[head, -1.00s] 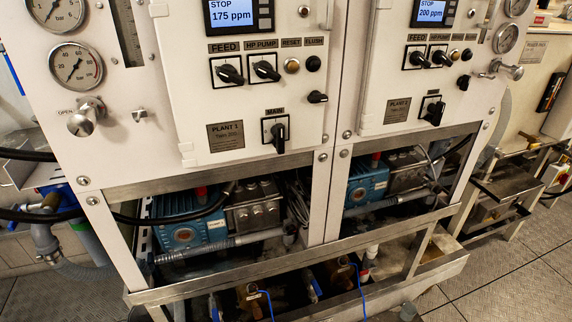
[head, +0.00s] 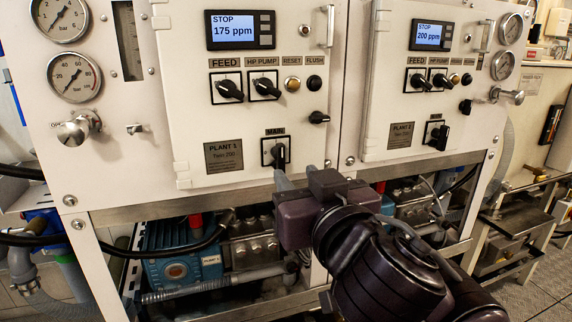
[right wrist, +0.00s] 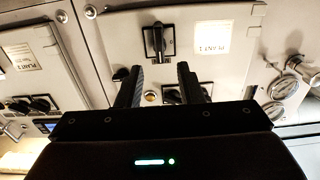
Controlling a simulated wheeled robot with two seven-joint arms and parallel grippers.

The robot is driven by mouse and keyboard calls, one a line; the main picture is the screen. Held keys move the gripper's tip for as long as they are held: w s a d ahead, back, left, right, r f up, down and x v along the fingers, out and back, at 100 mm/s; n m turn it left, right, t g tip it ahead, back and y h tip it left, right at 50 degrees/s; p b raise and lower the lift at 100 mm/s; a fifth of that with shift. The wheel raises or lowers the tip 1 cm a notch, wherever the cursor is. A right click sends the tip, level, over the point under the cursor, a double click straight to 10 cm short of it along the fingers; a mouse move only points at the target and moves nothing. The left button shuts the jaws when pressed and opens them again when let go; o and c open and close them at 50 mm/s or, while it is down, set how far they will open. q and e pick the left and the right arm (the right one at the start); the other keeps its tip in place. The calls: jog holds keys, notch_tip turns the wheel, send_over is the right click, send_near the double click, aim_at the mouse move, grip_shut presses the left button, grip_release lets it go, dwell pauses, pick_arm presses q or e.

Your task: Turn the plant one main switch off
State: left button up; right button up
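The plant one main switch (head: 275,152) is a black rotary knob on a square plate, under a MAIN label and right of the PLANT 1 plate (head: 223,155). Its handle stands upright. It also shows in the right wrist view (right wrist: 157,42), which sees the panel upside down. My right gripper (head: 283,179) is just below and in front of the switch. In the right wrist view its two fingers (right wrist: 159,68) are apart, with nothing between them, and the switch lies beyond their tips. I cannot tell whether they touch it. My left gripper is not in view.
Above are the FEED (head: 229,88) and HP PUMP (head: 264,87) knobs and a display (head: 240,30) reading STOP, 175 ppm. The plant two main switch (head: 436,134) is on the right panel. A steel frame rail (head: 180,208) runs below the panel.

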aim_at(282, 159)
jog(key=x, duration=0.6)
jog(key=shift+w+b, duration=0.3)
jog(key=shift+b, duration=0.05)
jog(key=shift+c, duration=0.2)
grip_shut()
